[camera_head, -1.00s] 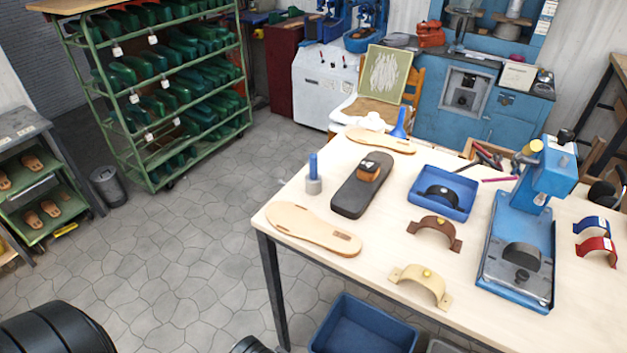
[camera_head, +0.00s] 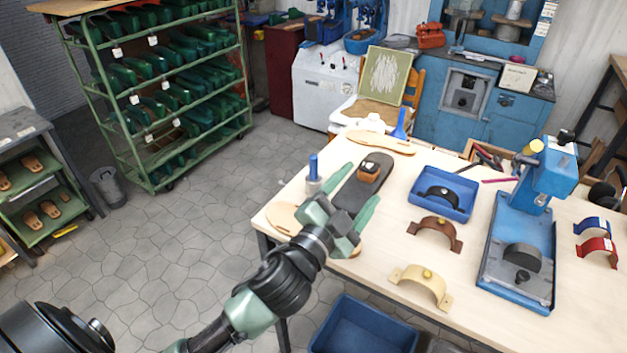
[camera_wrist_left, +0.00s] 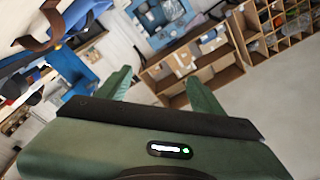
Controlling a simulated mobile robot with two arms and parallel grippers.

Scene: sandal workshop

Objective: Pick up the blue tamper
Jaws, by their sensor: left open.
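The blue tamper (camera_head: 313,168) stands upright near the table's left edge in the head view. It has a blue handle on a grey round base, and the base is partly hidden behind my left gripper. My left gripper (camera_head: 361,183) is open and empty, just in front and to the right of the tamper, over the dark sole. The tamper does not touch the inside of its fingers. The open fingers also show in the left wrist view (camera_wrist_left: 158,80), where I cannot make out the tamper. My right gripper is not in view.
A tan sole (camera_head: 284,216) is partly covered by my arm. A blue tray (camera_head: 424,200), brown strap (camera_head: 434,233), cream strap (camera_head: 421,287) and blue press (camera_head: 520,225) stand further right.

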